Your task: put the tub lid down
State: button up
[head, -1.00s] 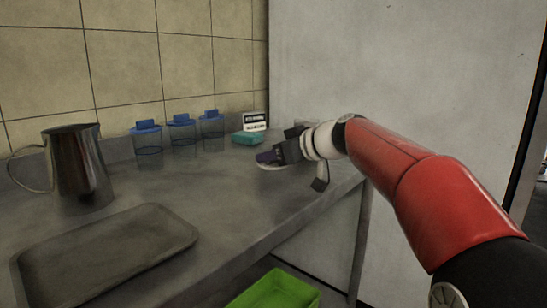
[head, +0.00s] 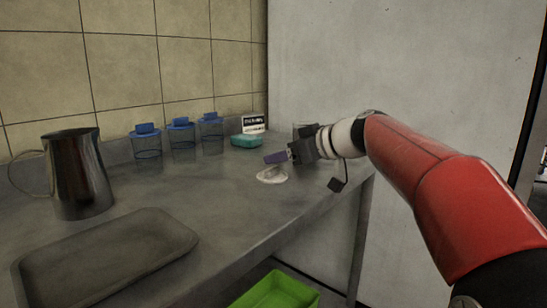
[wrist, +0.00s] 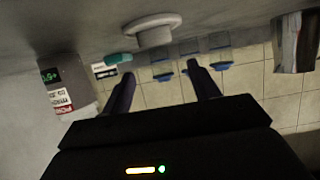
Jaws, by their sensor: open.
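The tub lid is a white round disc (head: 272,175) with a raised knob, lying on the grey counter near its right end. In the wrist view the lid (wrist: 153,32) shows at the top middle, beyond the fingertips and clear of them. My gripper (head: 276,157) is just above and behind the lid in the head view, with a purple finger showing. In the wrist view my gripper's two dark fingers (wrist: 160,73) are spread with nothing between them.
Three clear tubs with blue lids (head: 180,135) stand along the tiled wall. A teal block (head: 245,140) and a small label card (head: 254,123) are behind the lid. A labelled grey box (wrist: 68,90) is beside my gripper. A metal jug (head: 78,175) and tray (head: 105,255) are left.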

jog(key=v, duration=0.8)
jog(key=shift+b, duration=0.3)
jog(key=shift+w+a+r, duration=0.1)
jog(key=shift+r, duration=0.05)
